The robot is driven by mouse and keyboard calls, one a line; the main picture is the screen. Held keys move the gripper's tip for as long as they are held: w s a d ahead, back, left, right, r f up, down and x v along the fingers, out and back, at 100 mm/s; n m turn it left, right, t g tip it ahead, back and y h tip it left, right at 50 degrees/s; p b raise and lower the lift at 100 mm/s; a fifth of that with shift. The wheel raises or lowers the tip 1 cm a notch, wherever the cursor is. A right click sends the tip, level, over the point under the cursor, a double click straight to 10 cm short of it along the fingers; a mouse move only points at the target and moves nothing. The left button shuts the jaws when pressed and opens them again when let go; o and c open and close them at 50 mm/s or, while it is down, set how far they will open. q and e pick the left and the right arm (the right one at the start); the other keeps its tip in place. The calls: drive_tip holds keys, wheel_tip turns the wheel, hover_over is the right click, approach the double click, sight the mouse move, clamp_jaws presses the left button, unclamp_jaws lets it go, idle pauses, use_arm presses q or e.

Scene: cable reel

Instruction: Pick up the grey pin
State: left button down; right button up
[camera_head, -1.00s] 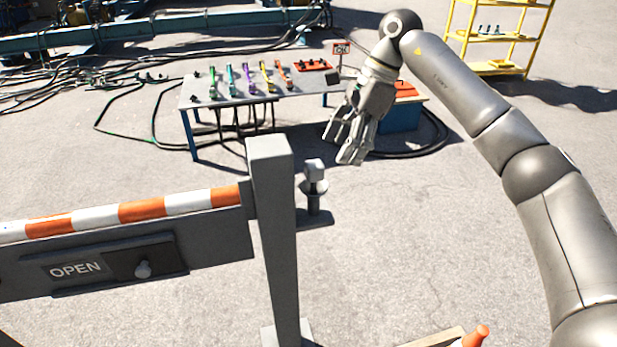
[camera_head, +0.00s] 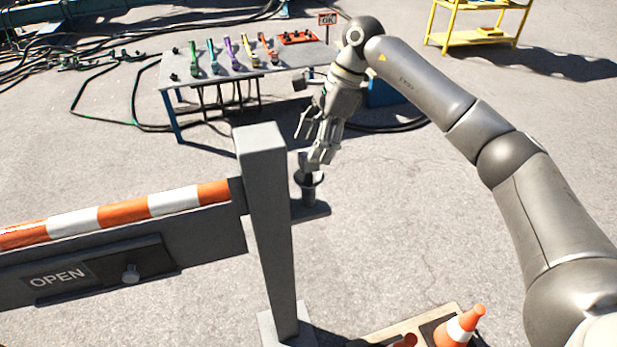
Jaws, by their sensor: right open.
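The grey pin (camera_head: 309,180) stands upright on a small dark base just right of the grey post. It has a round flange and a blocky head. My right gripper (camera_head: 313,148) points down at the pin's top from behind, jaws open. Its fingers overlap the head and hide part of it; I cannot tell whether they touch it. My left gripper is out of view.
The grey post (camera_head: 265,220) and the orange-white striped barrier arm (camera_head: 125,212) with an OPEN panel (camera_head: 57,279) stand close on the left. A table (camera_head: 215,95) with coloured tools is behind.

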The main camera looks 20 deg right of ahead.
sight(309, 178)
drive_tip(key=x, duration=0.2)
drive_tip(key=shift+s+a+f, duration=0.15)
drive_tip(key=shift+s+f, duration=0.1)
drive_tip(key=shift+a+f, duration=0.2)
drive_tip(key=shift+f, duration=0.3)
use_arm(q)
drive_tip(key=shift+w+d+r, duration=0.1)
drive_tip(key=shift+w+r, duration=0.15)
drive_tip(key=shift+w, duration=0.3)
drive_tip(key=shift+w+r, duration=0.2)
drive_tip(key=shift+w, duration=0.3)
use_arm(e)
drive_tip(key=shift+w, duration=0.1)
drive_tip(key=c, duration=0.7)
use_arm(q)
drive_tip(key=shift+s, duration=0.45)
use_arm(e)
drive_tip(key=shift+r, duration=0.1)
clamp_jaws()
